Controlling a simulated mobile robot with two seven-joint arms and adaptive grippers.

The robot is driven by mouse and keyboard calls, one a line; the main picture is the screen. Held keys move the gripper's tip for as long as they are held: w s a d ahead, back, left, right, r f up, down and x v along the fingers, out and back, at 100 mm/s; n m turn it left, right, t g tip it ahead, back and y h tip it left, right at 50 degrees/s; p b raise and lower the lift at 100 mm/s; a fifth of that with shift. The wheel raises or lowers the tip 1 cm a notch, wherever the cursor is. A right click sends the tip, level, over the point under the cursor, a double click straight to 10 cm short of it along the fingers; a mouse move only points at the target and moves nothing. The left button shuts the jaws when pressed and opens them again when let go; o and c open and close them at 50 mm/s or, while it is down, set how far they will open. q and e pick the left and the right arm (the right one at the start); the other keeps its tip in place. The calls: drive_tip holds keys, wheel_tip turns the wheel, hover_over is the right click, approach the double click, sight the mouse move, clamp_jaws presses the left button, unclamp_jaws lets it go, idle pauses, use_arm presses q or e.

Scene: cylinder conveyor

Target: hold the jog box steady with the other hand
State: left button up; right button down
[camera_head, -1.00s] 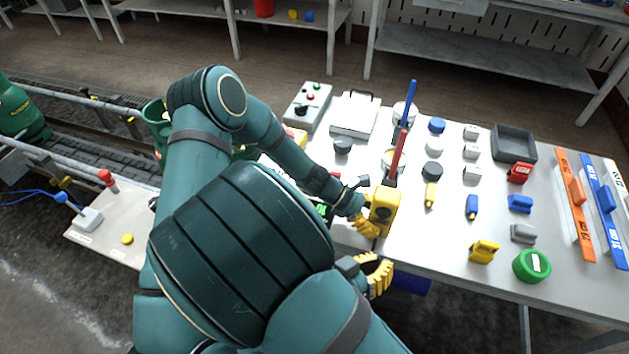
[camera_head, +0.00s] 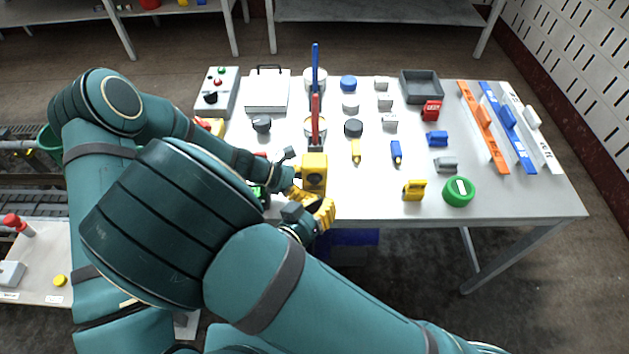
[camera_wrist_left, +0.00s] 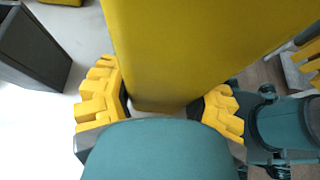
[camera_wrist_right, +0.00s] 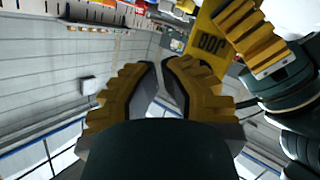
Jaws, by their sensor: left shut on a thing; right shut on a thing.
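The yellow jog box (camera_head: 314,172) is upright at the front edge of the table, with a dark round part on its face. My left gripper (camera_head: 297,190) is shut on it. In the left wrist view the yellow box (camera_wrist_left: 185,50) fills the space between the fingers. My right gripper (camera_head: 322,212) is just below and in front of the box. In the right wrist view its fingers (camera_wrist_right: 168,68) are nearly together, and what they grip is not clear. The box's lettered face (camera_wrist_right: 208,42) shows beyond them, beside a left gripper finger (camera_wrist_right: 252,40).
The table (camera_head: 540,200) holds a red-handled lever (camera_head: 315,122), a blue-handled lever (camera_head: 315,68), a grey tray (camera_head: 421,76), a green round thing (camera_head: 458,191) and a yellow block (camera_head: 413,190). A control box (camera_head: 217,92) stands at the back left. The table's front right is clear.

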drive_tip(key=shift+w, duration=1.1)
drive_tip(key=shift+w, duration=0.1)
idle(0.6)
drive_tip(key=shift+w, duration=0.3)
drive_tip(key=shift+w, duration=0.45)
idle(0.7)
drive_tip(key=shift+s, duration=0.1)
idle(3.2)
drive_tip(key=shift+s, duration=0.8)
drive_tip(key=shift+s, duration=0.1)
drive_tip(key=shift+s, duration=2.4)
